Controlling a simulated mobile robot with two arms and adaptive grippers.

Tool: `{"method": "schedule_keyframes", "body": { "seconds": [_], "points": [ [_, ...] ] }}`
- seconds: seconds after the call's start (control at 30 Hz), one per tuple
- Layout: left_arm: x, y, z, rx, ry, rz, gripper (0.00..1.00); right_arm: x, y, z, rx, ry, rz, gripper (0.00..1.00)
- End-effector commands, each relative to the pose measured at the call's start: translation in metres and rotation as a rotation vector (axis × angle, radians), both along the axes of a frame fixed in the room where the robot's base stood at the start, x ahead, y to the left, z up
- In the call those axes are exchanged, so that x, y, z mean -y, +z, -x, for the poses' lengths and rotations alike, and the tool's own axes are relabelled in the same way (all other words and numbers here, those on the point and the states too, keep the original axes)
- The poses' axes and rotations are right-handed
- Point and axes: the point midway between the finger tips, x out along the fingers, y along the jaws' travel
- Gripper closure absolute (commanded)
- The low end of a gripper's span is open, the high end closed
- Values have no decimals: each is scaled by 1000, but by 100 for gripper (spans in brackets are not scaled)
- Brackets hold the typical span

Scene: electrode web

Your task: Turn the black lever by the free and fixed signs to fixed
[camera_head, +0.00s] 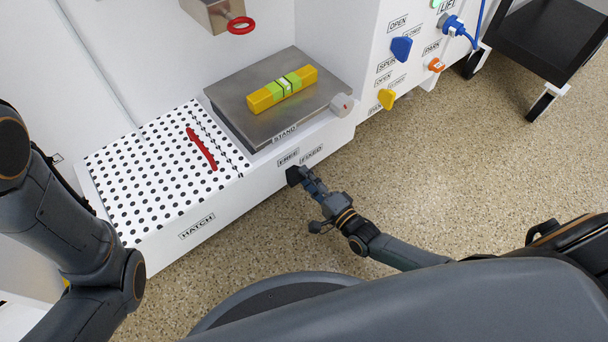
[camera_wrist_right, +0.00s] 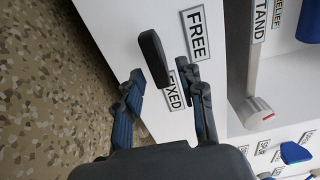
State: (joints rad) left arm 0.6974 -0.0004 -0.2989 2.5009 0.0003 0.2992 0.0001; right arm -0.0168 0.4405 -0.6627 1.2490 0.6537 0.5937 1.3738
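The black lever (camera_head: 292,176) sits on the front face of the white cabinet, below the FREE sign (camera_head: 289,157) and left of the FIXED sign (camera_head: 312,154). In the right wrist view the lever (camera_wrist_right: 152,58) is a flat black bar beside the FREE sign (camera_wrist_right: 196,33) and the partly hidden FIXED sign (camera_wrist_right: 177,91). My right gripper (camera_head: 308,180) is at the lever. In the wrist view its fingers (camera_wrist_right: 161,74) are spread on either side of the lever's near end, with no clear contact. My left arm shows at the left, but its gripper is out of view.
A metal stand plate (camera_head: 325,90) carries a yellow-green level (camera_head: 282,89). A red handle (camera_head: 202,149) lies on the perforated hatch top (camera_head: 130,175). Blue (camera_head: 401,48) and yellow (camera_head: 387,98) knobs are on the panel at right. A black cart (camera_head: 550,40) stands beyond; speckled floor is free.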

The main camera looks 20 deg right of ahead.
Motion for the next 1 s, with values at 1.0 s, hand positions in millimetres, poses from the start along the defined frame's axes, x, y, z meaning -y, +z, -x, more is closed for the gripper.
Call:
{"method": "schedule_keyframes", "body": {
  "seconds": [1.0],
  "points": [
    [1,0,1,3,0,-1,44,35,0,97,-1,0,-1,61]
  ]
}}
